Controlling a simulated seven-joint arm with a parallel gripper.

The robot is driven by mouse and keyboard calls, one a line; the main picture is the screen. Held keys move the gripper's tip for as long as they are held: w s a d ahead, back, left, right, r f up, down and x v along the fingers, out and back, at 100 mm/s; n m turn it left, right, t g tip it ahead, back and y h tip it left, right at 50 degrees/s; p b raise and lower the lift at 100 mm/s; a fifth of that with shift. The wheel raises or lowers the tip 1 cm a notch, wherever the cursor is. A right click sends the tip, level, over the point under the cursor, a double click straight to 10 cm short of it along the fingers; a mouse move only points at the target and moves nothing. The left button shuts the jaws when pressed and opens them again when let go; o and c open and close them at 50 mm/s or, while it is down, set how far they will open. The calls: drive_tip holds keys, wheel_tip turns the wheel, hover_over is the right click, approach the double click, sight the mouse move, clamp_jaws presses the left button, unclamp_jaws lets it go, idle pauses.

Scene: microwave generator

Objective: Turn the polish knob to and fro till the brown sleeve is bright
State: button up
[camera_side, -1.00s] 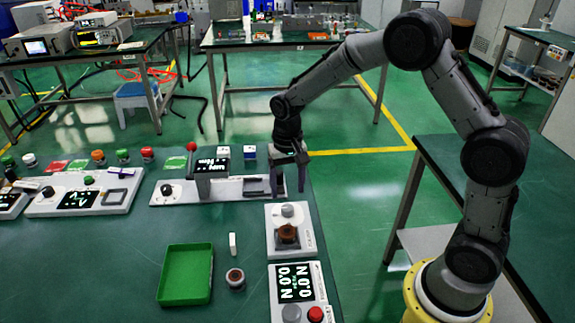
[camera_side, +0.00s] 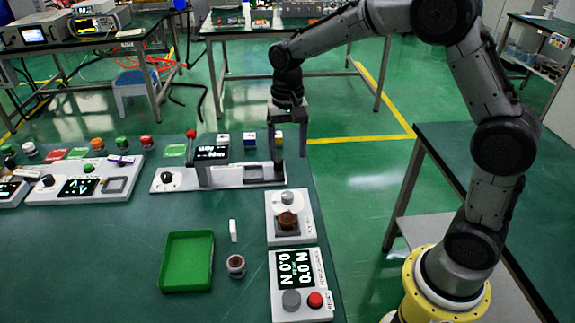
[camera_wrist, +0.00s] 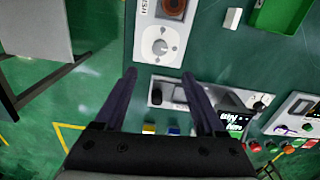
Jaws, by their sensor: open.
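The polish knob (camera_side: 288,197) is a round grey knob on a white unit (camera_side: 304,234) near the table's right edge. It also shows in the wrist view (camera_wrist: 160,46), with a mark on its face. The brown sleeve (camera_side: 288,220) sits on a dark holder in front of the knob on the same unit. It is partly cut off at the top of the wrist view (camera_wrist: 173,7). My gripper (camera_side: 288,153) is open and empty, pointing down, above and behind the knob. In the wrist view its fingertips (camera_wrist: 159,75) are apart, with the knob just beyond the gap.
A force gauge box (camera_side: 314,268) with a display and red button stands in front of the unit. A green tray (camera_side: 163,262), a white block (camera_side: 233,230) and a small round pot (camera_side: 236,266) lie left. A long white device (camera_side: 230,180) with a display lies behind left.

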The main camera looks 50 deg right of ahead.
sight(288, 195)
wheel_tip(288, 195, down, 14)
drive_tip(key=m, duration=0.3)
idle(0.5)
clamp_jaws()
